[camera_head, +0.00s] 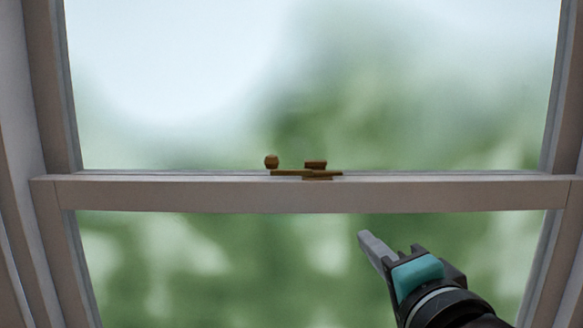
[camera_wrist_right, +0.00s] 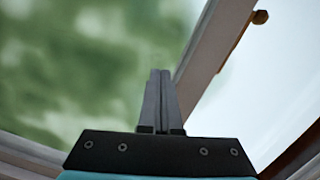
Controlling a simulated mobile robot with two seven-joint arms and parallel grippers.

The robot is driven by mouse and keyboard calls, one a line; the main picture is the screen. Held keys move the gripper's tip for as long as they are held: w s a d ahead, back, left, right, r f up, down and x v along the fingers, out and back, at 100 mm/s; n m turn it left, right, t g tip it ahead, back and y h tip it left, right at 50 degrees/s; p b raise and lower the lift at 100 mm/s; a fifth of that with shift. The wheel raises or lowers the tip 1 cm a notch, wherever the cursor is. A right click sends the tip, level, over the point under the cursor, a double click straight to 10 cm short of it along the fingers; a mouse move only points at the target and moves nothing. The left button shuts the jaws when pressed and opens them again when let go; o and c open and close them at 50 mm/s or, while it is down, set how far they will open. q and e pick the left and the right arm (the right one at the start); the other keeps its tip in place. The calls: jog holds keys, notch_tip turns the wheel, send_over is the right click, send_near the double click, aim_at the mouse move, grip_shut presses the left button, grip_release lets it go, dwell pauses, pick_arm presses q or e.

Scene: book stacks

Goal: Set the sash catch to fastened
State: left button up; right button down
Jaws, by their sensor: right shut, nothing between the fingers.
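The brass-brown sash catch (camera_head: 306,172) sits on the meeting rail (camera_head: 310,195) near the middle of the window. Its lever lies along the rail, with a round knob at its left end and a small block near its right end. My right gripper (camera_head: 363,236) is shut and empty, below and to the right of the catch, in front of the lower pane. It is apart from the catch and the rail. In the right wrist view, the shut fingers (camera_wrist_right: 160,75) point up, and part of the catch (camera_wrist_right: 258,18) shows at the upper right. My left gripper is out of view.
The window's side frames stand at the left (camera_head: 50,90) and right (camera_head: 562,90). The upper pane (camera_head: 180,80) and lower pane (camera_head: 170,265) show blurred greenery and sky. The space in front of the rail beside the catch is clear.

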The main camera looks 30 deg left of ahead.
aim_at(280, 152)
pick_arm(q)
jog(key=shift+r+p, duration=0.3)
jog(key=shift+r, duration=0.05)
pick_arm(e)
jog(key=s+a+r+y, duration=0.3)
jog(key=s+a+r, duration=0.1)
jog(key=s+r, duration=0.3)
jog(key=shift+s+r+g+y, duration=0.3)
jog(key=shift+r+g, duration=0.1)
jog(key=shift+r, duration=0.45)
jog(key=shift+w, duration=0.15)
pick_arm(q)
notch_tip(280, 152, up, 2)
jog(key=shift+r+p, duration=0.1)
jog(key=shift+p, duration=1)
pick_arm(e)
jog(key=x, duration=1)
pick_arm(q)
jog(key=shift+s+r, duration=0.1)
pick_arm(e)
jog(key=shift+d, duration=0.1)
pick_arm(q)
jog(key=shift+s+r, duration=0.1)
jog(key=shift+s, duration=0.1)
pick_arm(e)
jog(key=shift+n+g+y, duration=0.4)
jog(key=shift+g, duration=0.2)
